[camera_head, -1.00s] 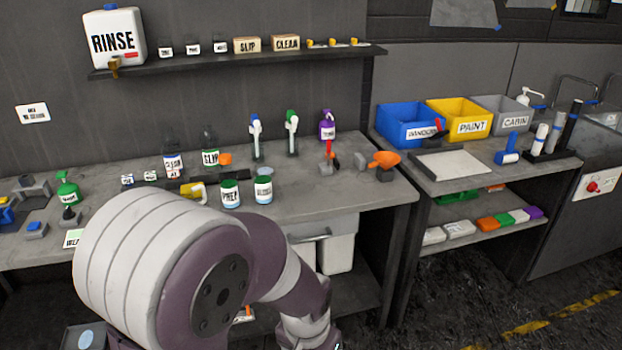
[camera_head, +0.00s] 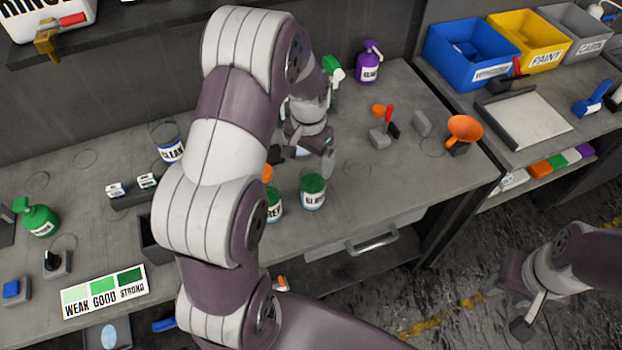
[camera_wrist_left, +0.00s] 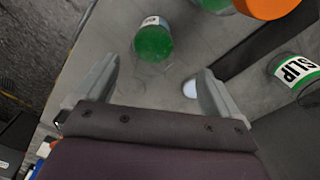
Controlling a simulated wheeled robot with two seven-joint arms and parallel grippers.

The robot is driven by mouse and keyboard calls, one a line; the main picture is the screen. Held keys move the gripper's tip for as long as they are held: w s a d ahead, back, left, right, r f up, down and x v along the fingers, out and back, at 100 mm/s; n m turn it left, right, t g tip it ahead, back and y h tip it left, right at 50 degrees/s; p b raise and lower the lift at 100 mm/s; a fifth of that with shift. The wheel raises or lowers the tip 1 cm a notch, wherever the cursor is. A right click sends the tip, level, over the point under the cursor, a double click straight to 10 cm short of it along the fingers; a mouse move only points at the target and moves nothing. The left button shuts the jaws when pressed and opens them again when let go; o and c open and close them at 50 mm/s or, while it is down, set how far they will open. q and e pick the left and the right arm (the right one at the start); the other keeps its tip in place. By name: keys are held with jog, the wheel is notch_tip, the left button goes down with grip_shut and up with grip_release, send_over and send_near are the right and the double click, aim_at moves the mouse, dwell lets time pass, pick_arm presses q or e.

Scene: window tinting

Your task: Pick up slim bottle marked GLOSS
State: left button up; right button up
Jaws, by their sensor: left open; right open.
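A clear bottle with green contents and a white label (camera_head: 313,190) stands on the workbench; its small lettering looks like GLOSS but I cannot read it surely. A similar bottle marked PREP (camera_head: 273,205) stands left of it, partly hidden by my left arm. My left gripper (camera_head: 301,156) is open and empty, just behind these bottles. A SLIP bottle (camera_wrist_left: 296,72) is at the right there. My right gripper (camera_head: 528,318) is open, low at the right.
A purple spray bottle (camera_head: 369,62) and an orange funnel (camera_head: 463,131) stand to the right on the bench. A CLEAN bottle (camera_head: 168,142) and green spray bottle (camera_head: 38,218) stand at the left. The bench's front right is clear. Bins (camera_head: 470,52) stand beyond.

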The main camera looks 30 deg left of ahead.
aim_at(313, 165)
pick_arm(q)
jog(key=f+p, duration=0.1)
jog(key=d+f, duration=0.1)
jog(key=shift+s+d+f+p, duration=0.25)
jog(key=shift+s+f+p, duration=0.05)
jog(key=shift+s+p, duration=0.1)
jog(key=f, duration=0.4)
jog(key=shift+w+a, duration=0.4)
jog(key=shift+s+d+r, duration=0.1)
jog(key=shift+r, duration=0.05)
jog(key=shift+s+d, duration=0.1)
jog(key=shift+d, duration=0.05)
jog(key=c, duration=0.6)
jog(key=shift+r, duration=0.1)
jog(key=c, duration=0.4)
jog(key=shift+c, duration=1.3)
pick_arm(e)
jog(key=shift+s+d+r, duration=0.2)
jog(key=shift+d+r, duration=0.05)
jog(key=shift+r, duration=0.4)
jog(key=shift+s+d+r, duration=0.15)
jog(key=shift+d+r, duration=0.05)
jog(key=shift+r, duration=0.4)
